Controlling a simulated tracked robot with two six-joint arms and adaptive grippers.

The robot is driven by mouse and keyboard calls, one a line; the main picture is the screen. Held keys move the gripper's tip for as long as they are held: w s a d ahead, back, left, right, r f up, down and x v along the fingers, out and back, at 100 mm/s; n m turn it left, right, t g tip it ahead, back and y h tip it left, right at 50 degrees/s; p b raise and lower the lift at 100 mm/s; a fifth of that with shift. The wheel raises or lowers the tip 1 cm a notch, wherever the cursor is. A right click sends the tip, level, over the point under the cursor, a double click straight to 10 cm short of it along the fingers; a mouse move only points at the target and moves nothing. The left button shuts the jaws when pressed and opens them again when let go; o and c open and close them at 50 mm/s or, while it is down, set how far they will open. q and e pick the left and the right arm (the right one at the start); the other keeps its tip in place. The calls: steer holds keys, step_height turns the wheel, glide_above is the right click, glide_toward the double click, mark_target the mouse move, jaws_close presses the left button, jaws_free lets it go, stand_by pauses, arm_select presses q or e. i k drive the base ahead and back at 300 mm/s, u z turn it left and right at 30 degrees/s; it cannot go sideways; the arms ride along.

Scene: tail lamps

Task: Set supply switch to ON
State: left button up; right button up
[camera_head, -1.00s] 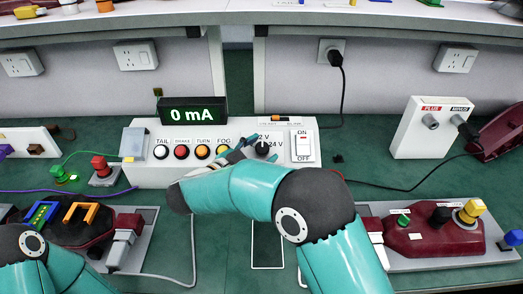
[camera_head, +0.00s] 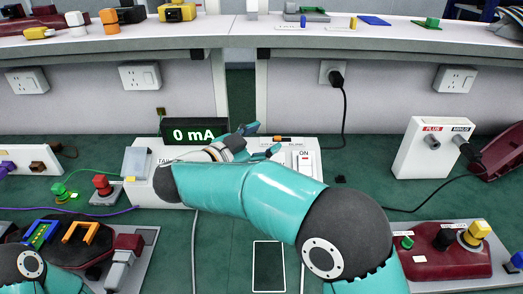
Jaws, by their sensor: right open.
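The supply switch (camera_head: 304,164) is a white rocker with a red mark near its top, under the ON label at the right end of the white control panel (camera_head: 315,146). Its lower part and the OFF label are hidden by my right arm, and I cannot tell which way it is set. My right gripper (camera_head: 264,140) is open and empty, left of the switch, over the panel's middle, with its fingers pointing right. The black display (camera_head: 194,131) reads 0 mA. Of my left arm only a link shows at the lower left; its gripper is out of view.
A white PLUS/MINUS socket box (camera_head: 420,160) stands on the right. Red lamp units on grey boards lie at the lower left and lower right (camera_head: 450,262). A red push button (camera_head: 102,185) sits left of the panel. A shelf (camera_head: 200,35) runs across the back.

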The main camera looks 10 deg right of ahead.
mark_target(305, 166)
steer(key=k, duration=1.5)
